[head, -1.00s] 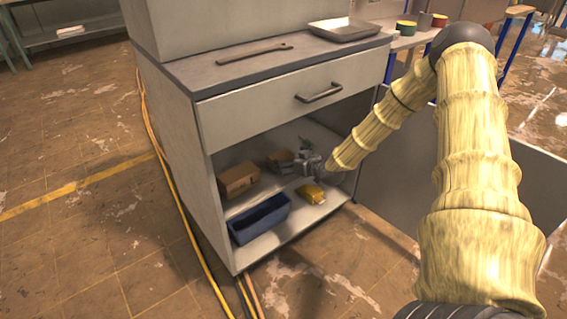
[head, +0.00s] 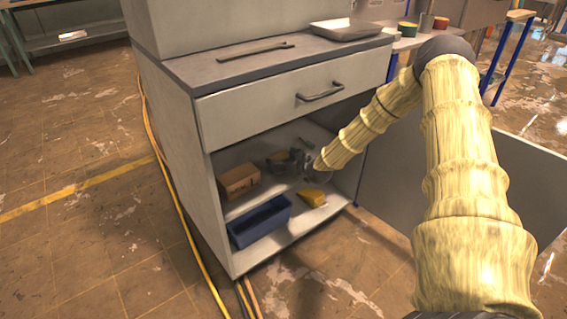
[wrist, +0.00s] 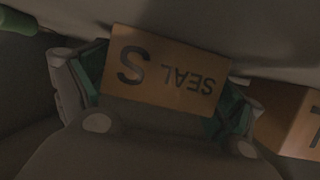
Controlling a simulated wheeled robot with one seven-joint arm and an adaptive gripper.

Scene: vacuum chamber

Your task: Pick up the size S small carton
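The size S small carton (wrist: 165,70) is brown, with a large S and the word SEAL upside down in the wrist view. It lies between the two green-padded fingers of my gripper (wrist: 162,88), one at each end. No clear gap shows between pads and carton, but whether they grip it is not clear. In the head view my gripper (head: 292,160) is dark and small inside the lower shelf of the cabinet. There it hides most or all of the carton.
Another brown carton (wrist: 290,122) is close on the right in the wrist view. In the head view, a brown box (head: 238,181), a blue bin (head: 259,222) and a yellow item (head: 313,197) share the shelf (head: 300,221). The drawer (head: 295,92) is above.

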